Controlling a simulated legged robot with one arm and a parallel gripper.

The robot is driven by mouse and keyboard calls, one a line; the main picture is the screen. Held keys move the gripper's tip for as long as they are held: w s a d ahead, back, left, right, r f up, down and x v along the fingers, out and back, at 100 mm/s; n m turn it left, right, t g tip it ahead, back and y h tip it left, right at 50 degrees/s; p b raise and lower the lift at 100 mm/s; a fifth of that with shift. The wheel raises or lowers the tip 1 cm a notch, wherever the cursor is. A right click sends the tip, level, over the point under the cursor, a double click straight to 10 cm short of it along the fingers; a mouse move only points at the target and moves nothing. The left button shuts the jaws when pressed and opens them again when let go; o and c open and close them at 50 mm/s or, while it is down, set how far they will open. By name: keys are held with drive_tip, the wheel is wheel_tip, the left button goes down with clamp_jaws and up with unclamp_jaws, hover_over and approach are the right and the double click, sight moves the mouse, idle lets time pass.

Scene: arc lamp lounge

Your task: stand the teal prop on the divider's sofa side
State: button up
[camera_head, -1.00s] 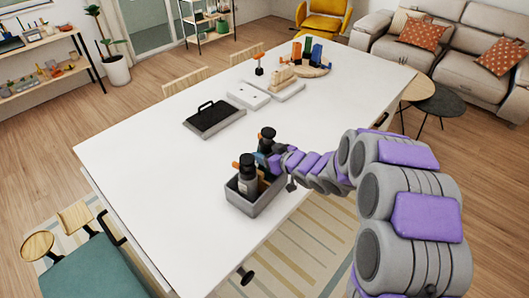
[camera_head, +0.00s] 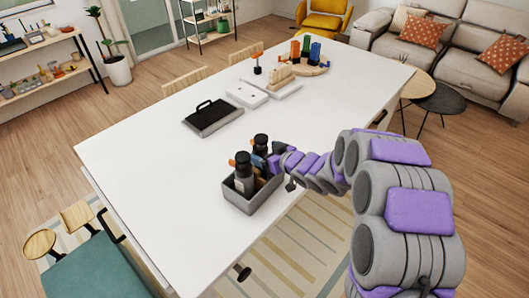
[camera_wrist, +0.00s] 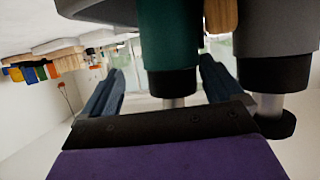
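The teal prop (camera_wrist: 168,35) fills the upper middle of the wrist view, which looks upside down. It has a black collar and a pale stem, set between my gripper's (camera_wrist: 163,85) two dark blue fingers. A gap shows beside the left finger, so the gripper looks open around it. A wooden piece (camera_wrist: 220,14), perhaps the divider, stands between it and a grey prop (camera_wrist: 275,28). In the head view, two dark-topped props (camera_head: 261,145) (camera_head: 243,168) stand in the grey caddy (camera_head: 238,200). My gripper (camera_head: 272,160) is beside the farther, sofa-side one. Its teal body is hidden there.
The caddy stands near the white table's (camera_head: 150,180) front right edge. A black tray (camera_head: 214,118), white boards (camera_head: 247,94) and a round board with coloured blocks (camera_head: 318,68) lie farther back. The table's left and middle are mostly clear. The sofa (camera_head: 385,42) is at upper right.

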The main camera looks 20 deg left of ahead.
drive_tip(key=shift+a+r, duration=0.25)
drive_tip(key=shift+a, duration=0.3)
drive_tip(key=s+d+r+m+h+p, duration=0.1)
drive_tip(key=s+d+r+m+h, duration=0.2)
drive_tip(key=d, duration=0.8)
drive_tip(key=s+d+r+m+h, duration=0.1)
drive_tip(key=s+d+r+h, duration=0.3)
drive_tip(key=d, duration=0.8)
drive_tip(key=s+d+r+m+h+p, duration=0.1)
drive_tip(key=s+d+r+m+h, duration=0.25)
drive_tip(key=d, duration=0.75)
drive_tip(key=s+d+m+g+h, duration=0.1)
drive_tip(key=s+d+g, duration=0.15)
drive_tip(key=s, duration=0.45)
drive_tip(key=s+d+m+g+h, duration=0.2)
drive_tip(key=s+d, duration=0.1)
drive_tip(key=s, duration=0.4)
drive_tip(key=s+a+r+g+y, duration=0.1)
drive_tip(key=s+g, duration=0.1)
drive_tip(key=s, duration=0.7)
drive_tip(key=s+a+r+m+g+y, duration=0.1)
drive_tip(key=s+a+g, duration=0.1)
drive_tip(key=s, duration=0.7)
drive_tip(key=shift+r, duration=0.15)
